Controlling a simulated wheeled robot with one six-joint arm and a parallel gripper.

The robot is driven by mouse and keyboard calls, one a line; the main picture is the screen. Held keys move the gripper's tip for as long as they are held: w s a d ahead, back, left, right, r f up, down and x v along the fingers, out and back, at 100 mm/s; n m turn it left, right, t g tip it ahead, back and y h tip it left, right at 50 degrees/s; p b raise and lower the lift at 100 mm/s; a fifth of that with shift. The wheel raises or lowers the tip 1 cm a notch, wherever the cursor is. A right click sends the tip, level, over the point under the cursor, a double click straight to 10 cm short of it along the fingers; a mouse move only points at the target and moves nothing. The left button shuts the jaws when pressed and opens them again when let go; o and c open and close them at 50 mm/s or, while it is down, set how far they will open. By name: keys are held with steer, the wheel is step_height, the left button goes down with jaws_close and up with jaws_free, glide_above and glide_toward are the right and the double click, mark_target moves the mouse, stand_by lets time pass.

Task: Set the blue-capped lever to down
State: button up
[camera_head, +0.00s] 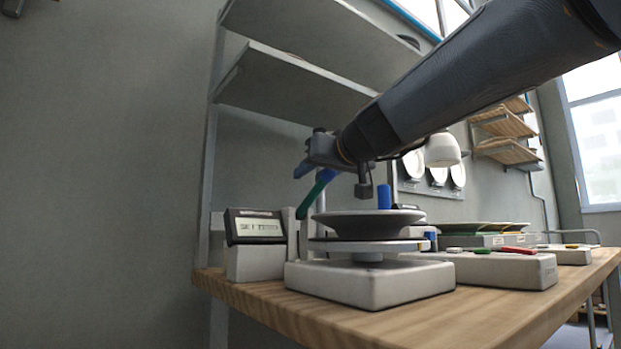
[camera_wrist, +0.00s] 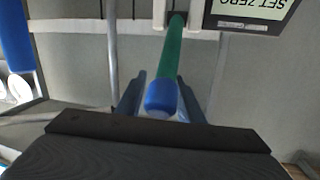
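The lever (camera_head: 311,197) has a green shaft and a blue cap (camera_head: 327,174). In the head view it rises at a slant from beside the display box, with the cap at its upper end. In the wrist view the green shaft (camera_wrist: 172,52) runs down to the blue cap (camera_wrist: 161,98). My gripper (camera_wrist: 158,92) has one finger on each side of the cap, spread with the cap between them. Whether either finger touches the cap is unclear. In the head view my gripper (camera_head: 305,170) is at the cap, partly hidden by my wrist.
A display box (camera_head: 257,227) stands left of the lever; its screen reads SET ZERO in the wrist view (camera_wrist: 250,10). A dark plate (camera_head: 368,223) on a white stand (camera_head: 370,285) is in front. A blue cylinder (camera_head: 384,197) stands behind the plate. Shelves (camera_head: 300,85) hang above.

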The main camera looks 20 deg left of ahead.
steer(key=shift+s+f, duration=0.15)
steer(key=shift+s, duration=0.2)
steer(key=v, duration=0.7)
steer(key=shift+d, duration=0.2)
